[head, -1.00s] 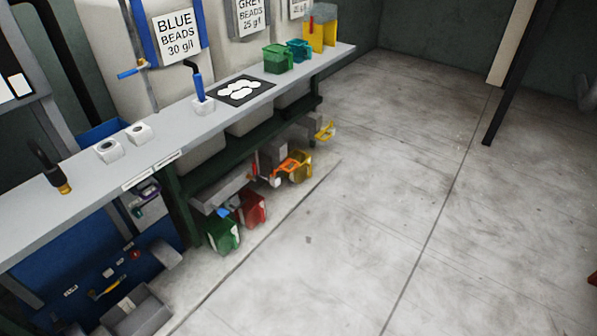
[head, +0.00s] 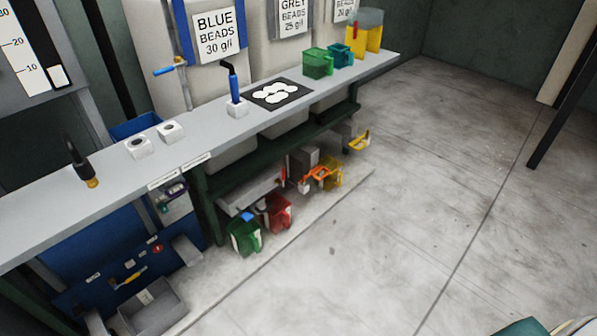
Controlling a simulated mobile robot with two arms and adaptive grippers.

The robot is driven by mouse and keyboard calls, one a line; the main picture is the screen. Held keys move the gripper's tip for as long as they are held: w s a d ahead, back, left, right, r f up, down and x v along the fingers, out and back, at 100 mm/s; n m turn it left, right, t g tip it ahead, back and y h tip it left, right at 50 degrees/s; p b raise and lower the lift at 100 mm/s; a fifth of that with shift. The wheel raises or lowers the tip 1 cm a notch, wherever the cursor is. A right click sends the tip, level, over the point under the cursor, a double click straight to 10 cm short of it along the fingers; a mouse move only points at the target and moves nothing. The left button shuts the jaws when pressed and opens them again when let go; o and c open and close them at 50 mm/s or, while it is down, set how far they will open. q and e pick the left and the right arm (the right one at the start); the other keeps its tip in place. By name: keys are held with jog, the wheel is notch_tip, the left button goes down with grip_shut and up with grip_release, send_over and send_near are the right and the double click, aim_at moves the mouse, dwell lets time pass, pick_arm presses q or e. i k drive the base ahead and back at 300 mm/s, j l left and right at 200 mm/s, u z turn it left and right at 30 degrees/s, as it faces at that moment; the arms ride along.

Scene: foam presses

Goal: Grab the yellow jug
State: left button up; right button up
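Several yellow things are in the head view, and I cannot tell for sure which is the yellow jug. A yellow jug-like vessel (head: 332,174) stands low under the bench, partly hidden behind an orange item (head: 318,173). A smaller yellow item (head: 359,141) is low near the bench's far end. A yellow container with a greyish upper part (head: 374,40) stands on the bench top at its far end. Neither of my grippers is in view.
The long grey bench (head: 225,138) carries a green jug (head: 317,66), a teal jug (head: 341,54) and a black mat with white discs (head: 299,84). Green (head: 243,237) and red (head: 278,213) jugs stand below. Open concrete floor (head: 410,200) lies to the right.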

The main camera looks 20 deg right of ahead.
aim_at(335, 178)
jog(key=i+l+u, duration=0.15)
jog(key=l, duration=0.2)
jog(key=i+l+u, duration=0.15)
jog(key=l, duration=0.25)
jog(key=i+l+u, duration=0.15)
jog(key=l, duration=0.25)
jog(key=i+l+u, duration=0.15)
jog(key=l, duration=0.25)
jog(key=i+l+u, duration=0.15)
jog(key=l, duration=0.25)
